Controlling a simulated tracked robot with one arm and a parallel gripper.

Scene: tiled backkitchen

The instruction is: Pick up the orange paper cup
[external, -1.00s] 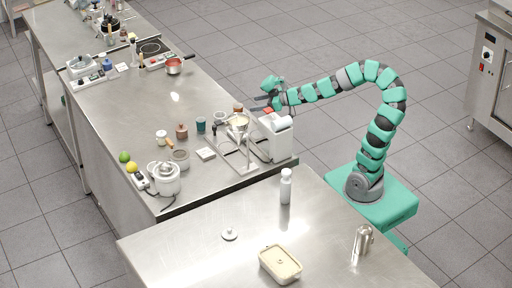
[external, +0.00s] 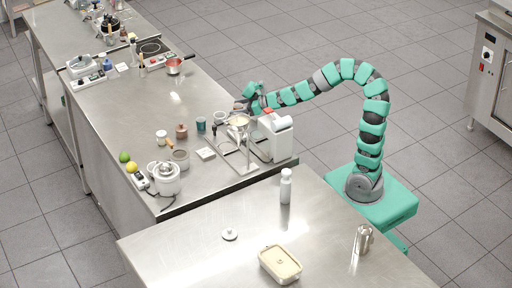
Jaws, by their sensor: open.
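The likely orange paper cup (external: 238,107) is a small brownish-orange shape near the right edge of the long steel counter, behind the wire stand. It is small and partly hidden by my gripper, so I cannot be sure of its outline. My gripper (external: 243,104) is open at the counter's right edge, with its fingers pointing left at the cup. I cannot tell whether the fingers are around the cup or just beside it.
A wire stand (external: 247,150) and a white machine (external: 275,137) stand just in front of my gripper.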

